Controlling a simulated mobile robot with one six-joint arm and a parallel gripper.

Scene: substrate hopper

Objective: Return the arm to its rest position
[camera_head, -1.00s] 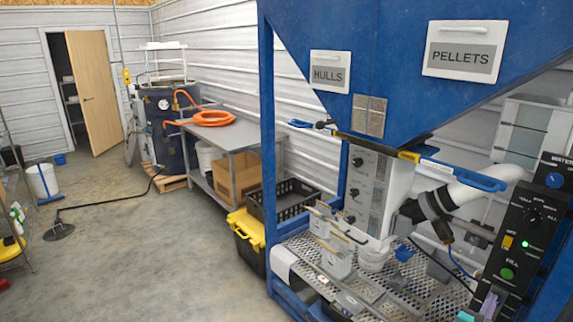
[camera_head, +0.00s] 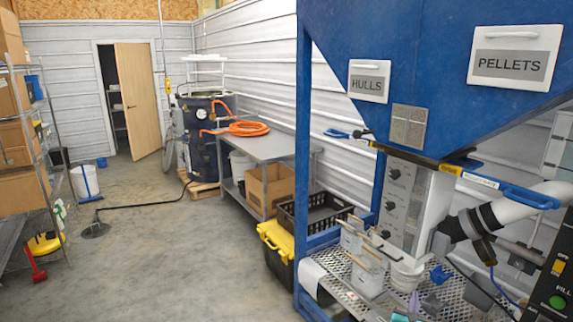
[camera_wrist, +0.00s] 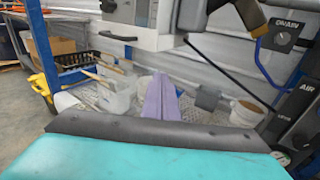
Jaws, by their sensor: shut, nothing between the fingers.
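My gripper (camera_wrist: 160,98) shows as two purple fingers pressed together in the wrist view, shut and empty. Its base is hidden behind the dark edge and teal cover of my own wrist. In the head view a purple tip of it (camera_head: 414,302) shows at the bottom edge, in front of the perforated metal shelf (camera_head: 452,292) under the blue hopper (camera_head: 420,60). The rest of my arm is mostly out of view. In the wrist view the fingers point towards the shelf, with white scoops (camera_wrist: 90,100) to their left and a white bucket (camera_wrist: 246,113) to their right.
A control panel (camera_head: 551,285) stands at the lower right. A white pipe (camera_head: 510,208) and a blue handle (camera_head: 500,188) jut out under the hopper. The concrete floor (camera_head: 170,260) at left is largely clear.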

